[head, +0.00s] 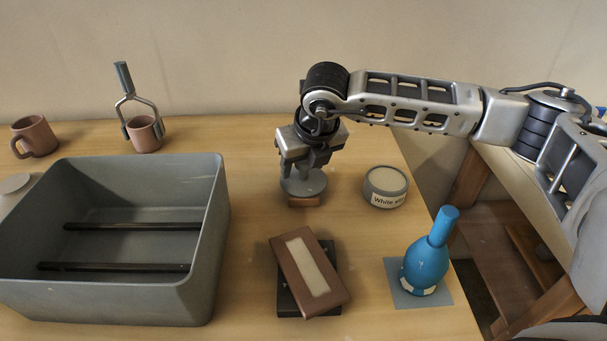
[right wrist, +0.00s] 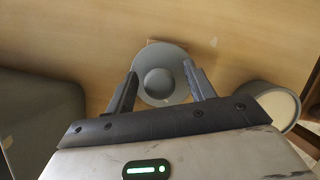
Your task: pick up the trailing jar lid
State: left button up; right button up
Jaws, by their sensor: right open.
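A round grey lid with a domed knob (head: 303,185) lies on a small wooden block (head: 304,202) near the middle of the table. My right gripper (head: 304,163) points down just above it, jaws open. In the right wrist view the lid (right wrist: 171,62) shows between and beyond the two fingertips, its knob in the gap. Whether the fingers touch the lid cannot be told. The block is mostly hidden under the lid. My left gripper is not in view.
A grey bin (head: 215,235) with dark bars stands left. A labelled round tub (head: 386,187) sits close right of the lid. A brown box (head: 310,272) on a dark one and a blue bottle (head: 427,262) are nearer. Mugs (head: 36,136) stand at the back.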

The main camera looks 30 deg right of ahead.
jog(key=shift+c, duration=0.3)
jog(key=c, duration=1)
jog(key=shift+r, duration=0.1)
jog(key=shift+r, duration=0.55)
jog(key=s+r, duration=0.4)
jog(key=s+r+b, duration=0.1)
jog(key=s+r, duration=0.3)
jog(key=s, duration=0.1)
jog(key=s+d+r, duration=0.1)
jog(key=s+r, duration=0.2)
jog(key=s, duration=0.2)
jog(key=shift+r+b, duration=0.3)
jog(key=shift+r, duration=0.1)
